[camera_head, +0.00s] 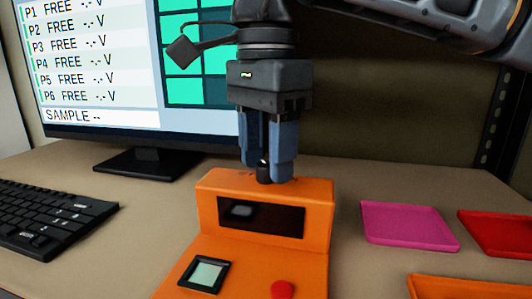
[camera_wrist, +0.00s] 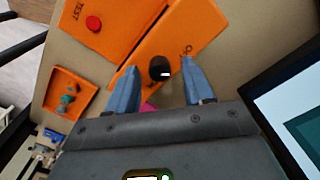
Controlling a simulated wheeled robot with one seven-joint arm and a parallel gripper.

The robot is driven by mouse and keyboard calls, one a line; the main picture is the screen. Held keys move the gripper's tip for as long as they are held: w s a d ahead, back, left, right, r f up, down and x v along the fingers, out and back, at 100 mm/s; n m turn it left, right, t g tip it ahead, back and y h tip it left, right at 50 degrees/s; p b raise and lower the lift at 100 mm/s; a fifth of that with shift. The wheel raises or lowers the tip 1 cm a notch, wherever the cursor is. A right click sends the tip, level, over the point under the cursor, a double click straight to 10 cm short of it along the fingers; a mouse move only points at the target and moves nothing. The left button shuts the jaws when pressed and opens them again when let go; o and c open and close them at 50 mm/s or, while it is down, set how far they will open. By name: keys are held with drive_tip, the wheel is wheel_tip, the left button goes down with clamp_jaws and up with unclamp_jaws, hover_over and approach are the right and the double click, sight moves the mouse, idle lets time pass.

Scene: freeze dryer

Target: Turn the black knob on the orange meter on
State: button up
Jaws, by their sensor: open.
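The orange meter (camera_head: 322,215) stands on the bench, with a dark display window, a small square screen and a red button on its front. The black knob (camera_head: 263,172) sits on its top. In the wrist view the knob (camera_wrist: 159,68) shows on the orange top, near printed lettering. My gripper (camera_head: 270,165) points down over the meter's top, its two blue fingers open. In the wrist view the fingers (camera_wrist: 160,82) lie left and right of the knob, with gaps on both sides. I cannot tell whether either finger touches it.
A monitor (camera_head: 120,128) and a keyboard (camera_head: 45,220) are at left. A pink tray (camera_head: 410,225) and a red tray (camera_head: 500,235) lie right of the meter. An orange tray (camera_head: 470,289) is at front right; bare bench (camera_head: 355,270) lies between it and the meter.

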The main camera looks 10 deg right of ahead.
drive_tip(key=shift+f, duration=0.25)
clamp_jaws()
idle(0.3)
